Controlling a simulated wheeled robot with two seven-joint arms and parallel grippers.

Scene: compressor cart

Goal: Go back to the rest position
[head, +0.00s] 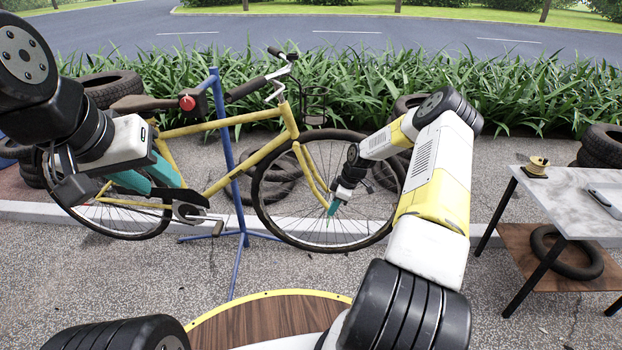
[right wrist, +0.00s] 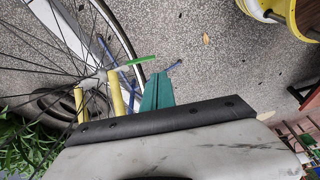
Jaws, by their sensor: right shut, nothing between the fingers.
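My right gripper (head: 334,207) is shut and empty, in front of the bicycle's front wheel (head: 300,238) near its hub. In the right wrist view its teal fingers (right wrist: 157,78) are together with nothing between them. A bright green strip (right wrist: 140,61) shows just past the fingertips beside the front wheel hub (right wrist: 112,75); I cannot tell if it is attached there. My left gripper (head: 155,183) is at the left, in front of the rear wheel; its two teal fingers are apart, with nothing seen between them.
The yellow bicycle (head: 255,160) hangs on a blue stand (head: 228,160). At the right a table (head: 560,190) holds a yellow spool (head: 537,166) and a dark tool (head: 600,197), with a tyre (head: 567,253) on its lower shelf. Tyres and plants stand behind. Pavement between bicycle and table is clear.

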